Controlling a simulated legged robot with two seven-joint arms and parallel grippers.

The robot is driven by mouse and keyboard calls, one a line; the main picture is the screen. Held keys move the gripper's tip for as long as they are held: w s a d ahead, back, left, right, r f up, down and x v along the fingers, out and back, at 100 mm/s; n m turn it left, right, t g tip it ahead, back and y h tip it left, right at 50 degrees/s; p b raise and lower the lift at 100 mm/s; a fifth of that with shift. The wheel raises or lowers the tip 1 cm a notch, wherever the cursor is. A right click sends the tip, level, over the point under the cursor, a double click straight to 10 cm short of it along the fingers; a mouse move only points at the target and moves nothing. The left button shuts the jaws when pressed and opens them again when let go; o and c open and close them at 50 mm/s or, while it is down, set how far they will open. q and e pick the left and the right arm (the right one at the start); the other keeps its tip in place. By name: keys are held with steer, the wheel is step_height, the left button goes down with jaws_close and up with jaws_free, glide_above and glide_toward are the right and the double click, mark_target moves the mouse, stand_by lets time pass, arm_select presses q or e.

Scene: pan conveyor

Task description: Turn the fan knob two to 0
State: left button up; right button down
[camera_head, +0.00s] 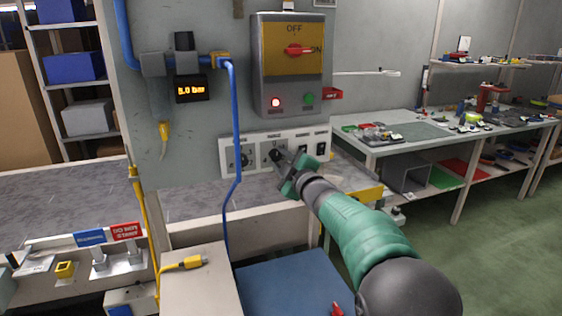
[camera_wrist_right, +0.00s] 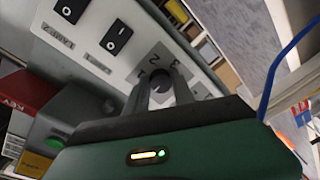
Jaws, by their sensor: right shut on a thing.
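A white switch panel (camera_head: 225,160) on the grey wall carries two dark rotary knobs on grey plates and two black rocker switches. My right gripper (camera_head: 277,156) is at the second knob from the left. In the right wrist view, the fingers of my right gripper (camera_wrist_right: 159,90) are closed around this dark round knob (camera_wrist_right: 160,85). Digits 1, 2 and 3 show on the plate around it; the fingers hide part of the dial, and I cannot tell the exact pointer setting. The left knob (camera_head: 243,159) is partly behind a blue cable. My left gripper is out of view.
A grey box with a yellow face and red ON/OFF switch (camera_head: 298,50) hangs above the panel. The blue cable (camera_head: 236,120) runs down just left of the gripped knob. A workbench (camera_head: 400,125) stands at the right.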

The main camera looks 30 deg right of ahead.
steer(key=shift+a+r, duration=0.1)
steer(key=c, duration=1.5)
jaws_free()
steer(key=o, duration=0.4)
steer(key=shift+w, duration=0.15)
steer(key=s, duration=0.5)
steer(key=s+a, duration=0.1)
steer(key=s, duration=0.5)
steer(key=s+a, duration=0.1)
steer(key=s, duration=0.4)
steer(key=shift+s+a+p, duration=0.15)
steer(key=shift+s+p, duration=0.2)
steer(key=shift+s, duration=0.05)
